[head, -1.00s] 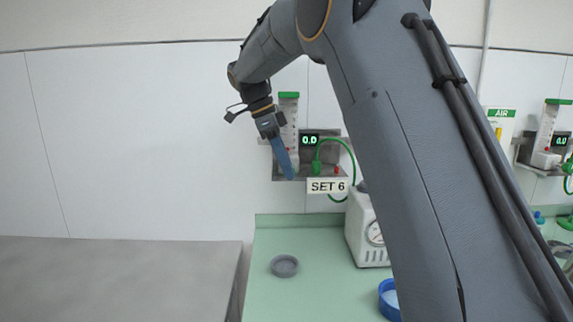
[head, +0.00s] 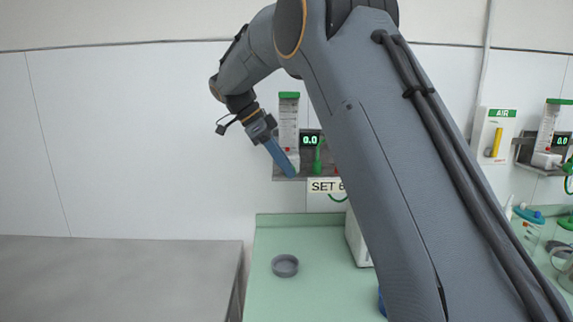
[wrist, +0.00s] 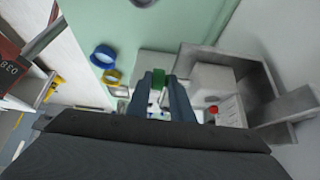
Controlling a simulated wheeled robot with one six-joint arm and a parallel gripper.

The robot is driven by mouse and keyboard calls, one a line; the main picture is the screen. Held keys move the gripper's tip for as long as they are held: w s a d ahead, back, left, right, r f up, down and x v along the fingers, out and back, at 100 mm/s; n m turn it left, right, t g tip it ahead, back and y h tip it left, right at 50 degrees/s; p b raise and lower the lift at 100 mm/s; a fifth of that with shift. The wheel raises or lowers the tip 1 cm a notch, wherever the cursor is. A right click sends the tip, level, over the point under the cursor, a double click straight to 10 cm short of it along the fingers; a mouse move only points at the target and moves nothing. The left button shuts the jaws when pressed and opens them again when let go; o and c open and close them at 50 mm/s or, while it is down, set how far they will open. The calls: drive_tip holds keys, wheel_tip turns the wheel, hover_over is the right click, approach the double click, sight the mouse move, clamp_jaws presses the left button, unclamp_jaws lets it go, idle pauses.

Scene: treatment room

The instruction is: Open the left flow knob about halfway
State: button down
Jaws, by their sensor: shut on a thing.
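The left flowmeter (head: 289,112), a clear scaled tube with a green top, stands on a grey wall bracket above the SET 6 label (head: 322,186). Its display (head: 310,141) reads 0.0. My gripper (head: 291,173) is at the foot of this flowmeter, hiding part of its base. In the wrist view, my gripper (wrist: 160,80) has its blue-grey fingers on either side of a small green knob (wrist: 158,77) and is shut on it. How far the knob is turned cannot be told. A white block (wrist: 214,82) is just right of the fingers.
A green fitting (head: 318,160) is close right of my gripper. The grey bracket (wrist: 258,85) edges the space in the wrist view. A grey dish (head: 285,266) sits on the green counter (head: 310,295) below. A second flowmeter (head: 546,135) is at far right.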

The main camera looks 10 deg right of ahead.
drive_tip(key=h, duration=0.3)
drive_tip(key=f+g+h+p, duration=0.1)
drive_tip(key=h, duration=0.2)
drive_tip(key=a+g+h+p, duration=0.1)
drive_tip(key=h, duration=0.2)
drive_tip(key=shift+s+a+f, duration=0.1)
drive_tip(key=shift+s+f, duration=0.05)
drive_tip(key=shift+f, duration=0.15)
drive_tip(key=shift+f+h+p, duration=0.25)
drive_tip(key=shift+h+p, duration=0.35)
drive_tip(key=shift+p, duration=1.2)
drive_tip(key=c, duration=1.7)
unclamp_jaws()
drive_tip(key=shift+r, duration=0.1)
drive_tip(key=shift+r, duration=0.1)
drive_tip(key=y+b, duration=0.1)
drive_tip(key=b, duration=0.3)
